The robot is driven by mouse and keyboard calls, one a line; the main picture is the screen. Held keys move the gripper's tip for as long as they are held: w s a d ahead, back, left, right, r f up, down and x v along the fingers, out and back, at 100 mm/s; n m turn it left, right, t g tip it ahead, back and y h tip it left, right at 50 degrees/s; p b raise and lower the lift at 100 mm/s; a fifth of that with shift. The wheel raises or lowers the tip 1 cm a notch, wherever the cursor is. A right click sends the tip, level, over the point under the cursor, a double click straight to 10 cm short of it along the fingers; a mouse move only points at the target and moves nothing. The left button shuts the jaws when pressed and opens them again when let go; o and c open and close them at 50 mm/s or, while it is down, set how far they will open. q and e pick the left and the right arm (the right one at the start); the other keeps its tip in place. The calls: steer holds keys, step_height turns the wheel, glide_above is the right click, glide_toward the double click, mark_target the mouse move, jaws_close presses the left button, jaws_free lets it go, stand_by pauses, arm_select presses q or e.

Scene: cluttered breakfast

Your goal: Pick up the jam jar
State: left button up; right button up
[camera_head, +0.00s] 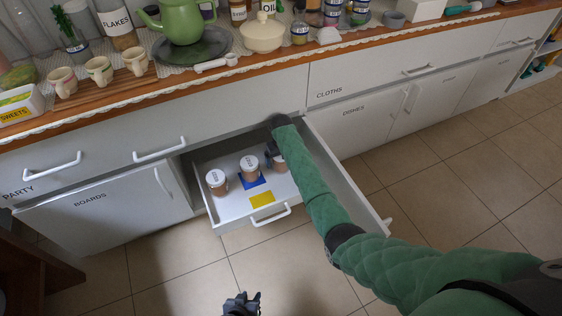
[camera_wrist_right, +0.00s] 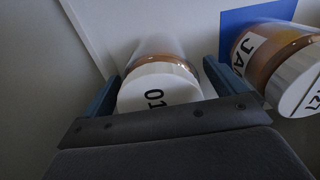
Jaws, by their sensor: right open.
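Three small jars with white lids stand in an open drawer. In the wrist view one jar (camera_wrist_right: 160,85), with "01" readable on its lid, sits between the two fingers of my right gripper (camera_wrist_right: 163,76), which is open around it. Beside it is a jar (camera_wrist_right: 262,50) with a label starting "JA", by a blue card. In the head view the right-hand jar (camera_head: 279,164) is partly hidden by my right gripper (camera_head: 273,151); the middle jar (camera_head: 249,166) and left jar (camera_head: 217,181) stand to its left. My left gripper (camera_head: 241,302) is low over the floor, its jaws unclear.
The drawer (camera_head: 234,212) holds a blue card (camera_head: 254,185) and a yellow card (camera_head: 262,200). The counter above carries a green kettle (camera_head: 181,22), cups and other jars. The tiled floor in front is clear.

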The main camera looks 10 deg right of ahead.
steer(key=c, duration=1.3)
steer(key=shift+r, duration=0.1)
